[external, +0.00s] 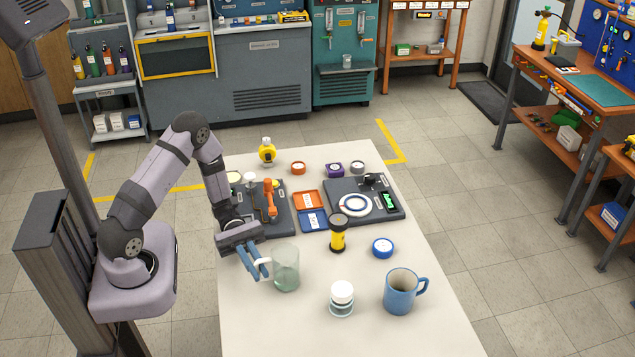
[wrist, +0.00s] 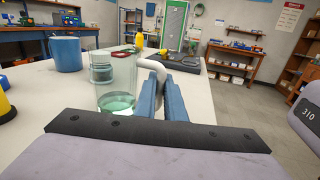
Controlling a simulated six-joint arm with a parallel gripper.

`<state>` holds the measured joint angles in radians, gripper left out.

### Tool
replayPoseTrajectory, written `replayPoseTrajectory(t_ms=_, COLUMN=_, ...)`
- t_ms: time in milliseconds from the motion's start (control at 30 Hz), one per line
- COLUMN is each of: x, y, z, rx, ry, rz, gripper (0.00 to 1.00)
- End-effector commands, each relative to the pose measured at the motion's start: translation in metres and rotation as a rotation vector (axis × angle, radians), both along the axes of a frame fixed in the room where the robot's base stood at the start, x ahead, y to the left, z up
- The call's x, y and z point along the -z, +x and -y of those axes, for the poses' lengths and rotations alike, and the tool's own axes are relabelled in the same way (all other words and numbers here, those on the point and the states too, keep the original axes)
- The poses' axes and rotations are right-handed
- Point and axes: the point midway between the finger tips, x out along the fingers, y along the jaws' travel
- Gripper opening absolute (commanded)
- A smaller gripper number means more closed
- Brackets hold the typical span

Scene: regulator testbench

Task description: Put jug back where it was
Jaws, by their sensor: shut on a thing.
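The jug (external: 287,270) is a clear vessel with a white handle and a little greenish liquid in its bottom. It is upright at the left part of the white table in the external view. My gripper (external: 262,268) is at its left side, with blue fingers shut on the white handle. In the wrist view the jug (wrist: 117,82) is left of the fingers (wrist: 163,90), and its handle (wrist: 152,66) runs between them. I cannot tell whether its base touches the table.
A white-lidded jar (external: 342,298) and a blue mug (external: 401,291) stand right of the jug. A yellow-black cylinder (external: 338,233) and a blue round piece (external: 382,247) are behind. Two dark instrument panels and small trays (external: 312,208) lie farther back.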

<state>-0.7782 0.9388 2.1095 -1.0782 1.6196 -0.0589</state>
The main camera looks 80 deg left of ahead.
Motion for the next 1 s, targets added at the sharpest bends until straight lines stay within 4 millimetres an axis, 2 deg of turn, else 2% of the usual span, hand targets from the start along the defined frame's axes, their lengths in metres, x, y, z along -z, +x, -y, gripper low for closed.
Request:
replayPoseTrajectory(t_ms=367, x=0.003, y=0.0, z=0.0, rx=0.0, ry=-0.001, rz=0.0, gripper=0.0)
replayPoseTrajectory(t_ms=400, x=0.003, y=0.0, z=0.0, rx=0.0, ry=0.0, rz=0.0, gripper=0.14)
replayPoseTrajectory(t_ms=467, x=0.003, y=0.0, z=0.0, rx=0.0, ry=0.0, rz=0.0, gripper=0.28)
replayPoseTrajectory(t_ms=833, x=0.0, y=0.0, z=0.0, rx=0.0, ry=0.0, rz=0.0, gripper=0.28)
replayPoseTrajectory(t_ms=1000, x=0.003, y=-0.003, z=-0.013, rx=-0.003, ry=0.002, rz=0.001, gripper=0.28)
